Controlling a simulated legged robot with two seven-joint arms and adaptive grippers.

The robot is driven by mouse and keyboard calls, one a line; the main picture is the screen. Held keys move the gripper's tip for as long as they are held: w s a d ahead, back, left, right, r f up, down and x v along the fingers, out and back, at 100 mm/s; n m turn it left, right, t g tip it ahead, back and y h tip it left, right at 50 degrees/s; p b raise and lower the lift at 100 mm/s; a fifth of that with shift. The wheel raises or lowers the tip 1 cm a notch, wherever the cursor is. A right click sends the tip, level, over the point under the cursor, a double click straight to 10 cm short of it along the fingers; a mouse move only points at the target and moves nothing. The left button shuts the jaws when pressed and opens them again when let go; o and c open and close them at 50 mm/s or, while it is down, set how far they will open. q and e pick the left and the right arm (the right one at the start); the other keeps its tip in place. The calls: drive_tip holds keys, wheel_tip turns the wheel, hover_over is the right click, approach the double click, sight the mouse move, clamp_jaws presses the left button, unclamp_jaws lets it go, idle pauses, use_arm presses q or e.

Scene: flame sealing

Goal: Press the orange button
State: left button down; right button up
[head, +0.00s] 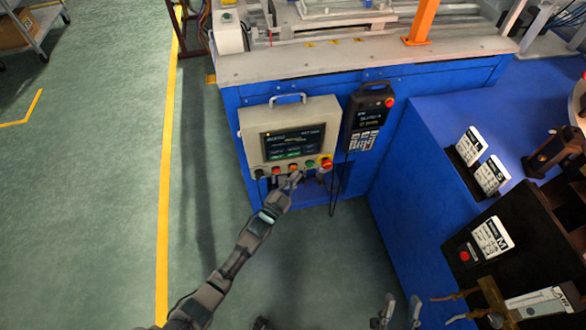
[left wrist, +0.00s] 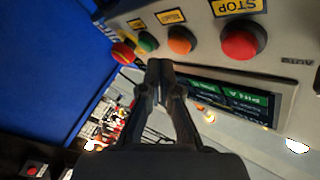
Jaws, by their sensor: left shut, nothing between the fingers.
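The orange button (head: 292,169) is in the row of buttons below the screen of a beige control box (head: 252,137). In the left wrist view the orange button (left wrist: 180,40) sits between a red button under a STOP label (left wrist: 240,40) and a green button (left wrist: 147,42). My left gripper (head: 296,178) is shut and empty, just below the button row. In the left wrist view its fingertips (left wrist: 160,66) are below and left of the orange button; I see no contact. My right gripper (head: 401,300) shows at the bottom edge, its two fingers apart.
A red emergency knob (head: 326,163) is at the right end of the row. A teach pendant (head: 367,116) with a hanging cable is right of the box. A blue bench (head: 420,180) stands to the right.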

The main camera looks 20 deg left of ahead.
use_arm(q)
drive_tip(key=s+d+p, duration=0.1)
drive_tip(key=s, duration=0.1)
drive_tip(key=s+d+p, duration=0.1)
drive_tip(key=s, duration=0.1)
drive_tip(key=shift+d, duration=0.4)
use_arm(e)
wheel_tip(320, 180, up, 4)
drive_tip(key=shift+s+f, duration=0.15)
drive_tip(key=shift+f, duration=0.05)
use_arm(q)
drive_tip(key=shift+f, duration=0.1)
